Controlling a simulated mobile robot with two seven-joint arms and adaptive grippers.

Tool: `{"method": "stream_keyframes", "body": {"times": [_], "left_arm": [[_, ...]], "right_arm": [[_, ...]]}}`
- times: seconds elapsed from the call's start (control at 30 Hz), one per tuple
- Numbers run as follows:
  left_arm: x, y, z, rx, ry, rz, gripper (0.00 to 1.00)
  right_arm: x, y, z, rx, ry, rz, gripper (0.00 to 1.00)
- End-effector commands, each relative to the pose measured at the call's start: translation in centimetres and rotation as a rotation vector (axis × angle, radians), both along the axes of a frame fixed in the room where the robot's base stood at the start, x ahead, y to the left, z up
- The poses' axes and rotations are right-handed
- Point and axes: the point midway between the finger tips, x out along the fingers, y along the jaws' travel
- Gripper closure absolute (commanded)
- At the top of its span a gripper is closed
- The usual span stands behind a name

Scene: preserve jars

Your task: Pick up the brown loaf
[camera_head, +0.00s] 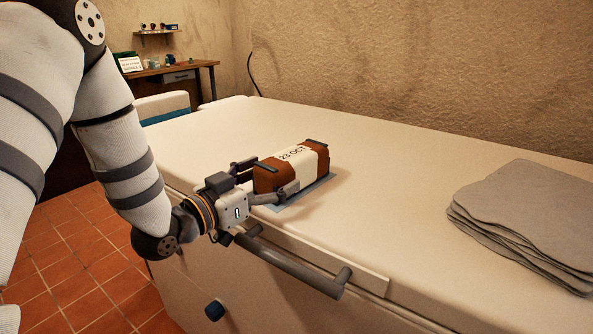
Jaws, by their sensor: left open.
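The brown loaf (270,179) lies on the white chest top, on a thin blue-grey mat (319,185). It has a pale paper band marked "23 OCT" and dark strips near its ends. My left gripper (268,178) is at the loaf's near left end, level with it. Its fingers are open, one on the far side and one along the near side of the loaf. Whether they touch it I cannot tell. My right gripper is not in view.
A stack of grey cloths (530,215) lies at the right of the white chest top (400,160). A bar handle (295,265) runs along the chest's front edge, below my gripper. The top behind the loaf is clear. A wooden desk (165,72) stands at the back left.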

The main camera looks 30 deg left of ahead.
Motion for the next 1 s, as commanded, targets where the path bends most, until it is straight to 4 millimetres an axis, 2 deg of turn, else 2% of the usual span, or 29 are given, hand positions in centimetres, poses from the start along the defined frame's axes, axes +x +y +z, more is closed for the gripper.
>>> {"method": "stream_keyframes", "body": {"times": [0.1,0.2,0.43,0.47,0.6,0.7,1.0], "left_arm": [[2.4,-0.7,-0.3,0.002,0.002,-0.003,0.18],[3.8,-0.9,-0.3,0.002,0.003,-0.002,0.18],[4.2,-0.9,0.0,0.0,-0.001,0.0,0.18],[4.2,-0.9,0.0,0.0,-0.001,0.0,0.21],[4.2,-0.9,0.0,0.0,-0.001,0.0,0.52],[4.1,-0.9,0.0,0.0,-0.001,0.0,0.71],[4.1,-0.9,0.0,0.0,0.0,0.0,0.74]], "right_arm": [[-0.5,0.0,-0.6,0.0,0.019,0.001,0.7],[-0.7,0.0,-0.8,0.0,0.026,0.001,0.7],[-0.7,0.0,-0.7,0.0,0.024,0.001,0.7],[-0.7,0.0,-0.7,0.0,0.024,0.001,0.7],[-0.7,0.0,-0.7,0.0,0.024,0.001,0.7],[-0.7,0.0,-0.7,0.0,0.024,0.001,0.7],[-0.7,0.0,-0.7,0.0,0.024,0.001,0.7]]}}
